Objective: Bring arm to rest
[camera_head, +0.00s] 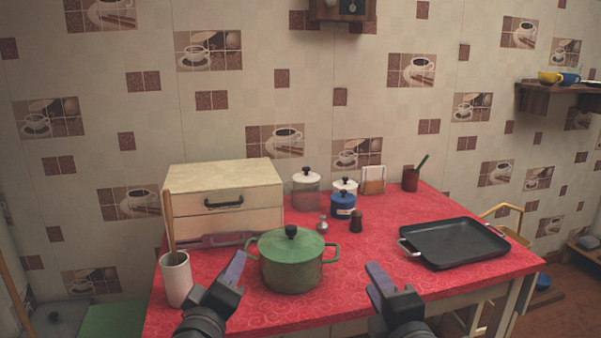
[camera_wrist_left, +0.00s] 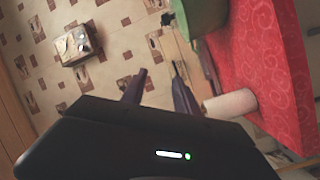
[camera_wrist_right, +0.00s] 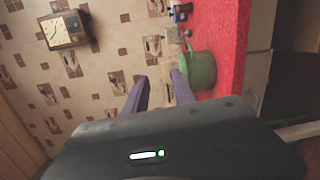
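My left gripper (camera_head: 236,268) is in front of the counter, between a white cup and a green pot in the head view. In the left wrist view its two fingers (camera_wrist_left: 160,72) stand apart with nothing between them. My right gripper (camera_head: 376,276) is in front of the counter, to the right of the pot. In the right wrist view its fingers (camera_wrist_right: 160,78) are also apart and empty. Both grippers point forward and touch nothing that I can see.
The red-topped counter (camera_head: 330,305) carries a green lidded pot (camera_head: 290,262), white cup (camera_head: 176,279), bread box (camera_head: 222,192), black tray (camera_head: 453,242) and several canisters (camera_head: 306,188). A shelf (camera_head: 555,95) hangs at right. The counter's front middle is clear.

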